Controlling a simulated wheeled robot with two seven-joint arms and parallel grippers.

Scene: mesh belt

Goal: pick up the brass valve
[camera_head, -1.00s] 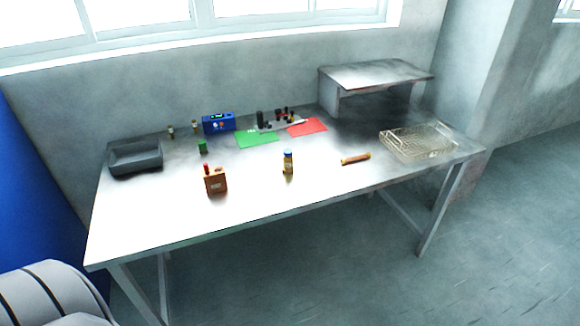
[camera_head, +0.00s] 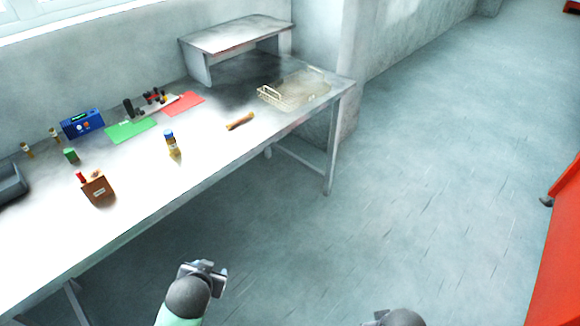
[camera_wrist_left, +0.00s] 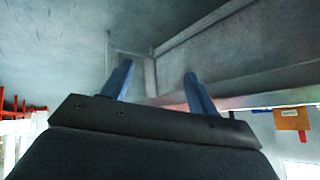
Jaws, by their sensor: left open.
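No object is clearly recognisable as the brass valve at this size. Two small brass-coloured upright pieces, one at the far left (camera_head: 27,150) and one beside it (camera_head: 54,135), stand at the back left of the table. A yellowish-brown elongated piece with reddish parts (camera_head: 240,121) lies near the table's front edge, left of the wire basket. My left gripper (camera_head: 205,268) is off the table's front side, apart from everything. In the left wrist view its blue fingers (camera_wrist_left: 158,82) are spread and empty. My right gripper (camera_head: 385,318) is barely in view at the bottom edge, its fingers unclear.
The metal table (camera_head: 130,205) carries a brown box (camera_head: 98,190), a blue-capped yellow bottle (camera_head: 172,144), a blue device (camera_head: 82,124), green (camera_head: 130,129) and red mats (camera_head: 183,103), a wire basket (camera_head: 295,90) and a raised shelf (camera_head: 235,35). The floor at right is clear before a red object (camera_head: 560,250).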

